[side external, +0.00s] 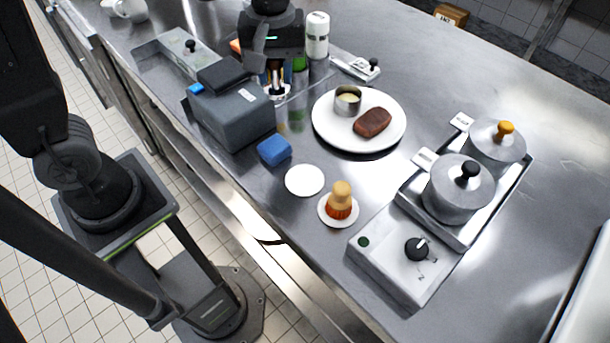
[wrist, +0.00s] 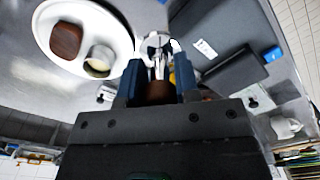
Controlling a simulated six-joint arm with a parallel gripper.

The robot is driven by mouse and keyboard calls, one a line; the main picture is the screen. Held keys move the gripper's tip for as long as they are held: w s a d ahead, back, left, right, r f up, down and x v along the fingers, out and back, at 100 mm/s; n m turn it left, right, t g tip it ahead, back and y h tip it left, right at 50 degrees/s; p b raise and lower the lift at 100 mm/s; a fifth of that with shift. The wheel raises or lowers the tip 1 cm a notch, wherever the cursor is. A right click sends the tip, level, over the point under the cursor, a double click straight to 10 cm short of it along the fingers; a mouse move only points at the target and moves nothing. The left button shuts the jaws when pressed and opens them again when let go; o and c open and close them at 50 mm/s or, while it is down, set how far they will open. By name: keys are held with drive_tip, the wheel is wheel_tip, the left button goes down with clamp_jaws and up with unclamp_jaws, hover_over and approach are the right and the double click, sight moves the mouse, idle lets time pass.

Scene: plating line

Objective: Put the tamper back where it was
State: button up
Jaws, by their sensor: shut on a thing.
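The tamper has a brown handle and a shiny metal end (wrist: 158,57). In the wrist view my gripper (wrist: 157,72) is shut on its handle, with the metal end pointing away from the gripper. In the side external view my gripper (side external: 275,80) is at the back, just behind the grey box. The handle is mostly hidden by the fingers.
A grey box (side external: 235,112) stands close in front of my gripper. A white plate (side external: 335,132) with a metal ring (side external: 347,101) and brown meat (side external: 372,121) is to the right. A white bottle (side external: 317,38) stands beside my gripper. Lidded pots (side external: 459,190) are farther right.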

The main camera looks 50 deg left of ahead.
drive_tip(key=shift+m, duration=0.4)
drive_tip(key=s+d+f, duration=0.1)
drive_tip(key=d+f, duration=0.1)
drive_tip(key=d, duration=0.1)
drive_tip(key=s+d+f, duration=0.1)
drive_tip(key=d+f, duration=0.2)
drive_tip(key=d, duration=0.1)
drive_tip(key=s+d+f, duration=0.1)
drive_tip(key=d+f, duration=0.1)
drive_tip(key=d, duration=0.2)
drive_tip(key=shift+s+f, duration=0.25)
drive_tip(key=shift+s, duration=0.1)
drive_tip(key=shift+f, duration=2.05)
drive_tip(key=shift+f, duration=0.15)
drive_tip(key=o, duration=0.9)
drive_tip(key=shift+c, duration=0.2)
wheel_tip(320, 180, up, 12)
drive_tip(key=shift+r, duration=0.25)
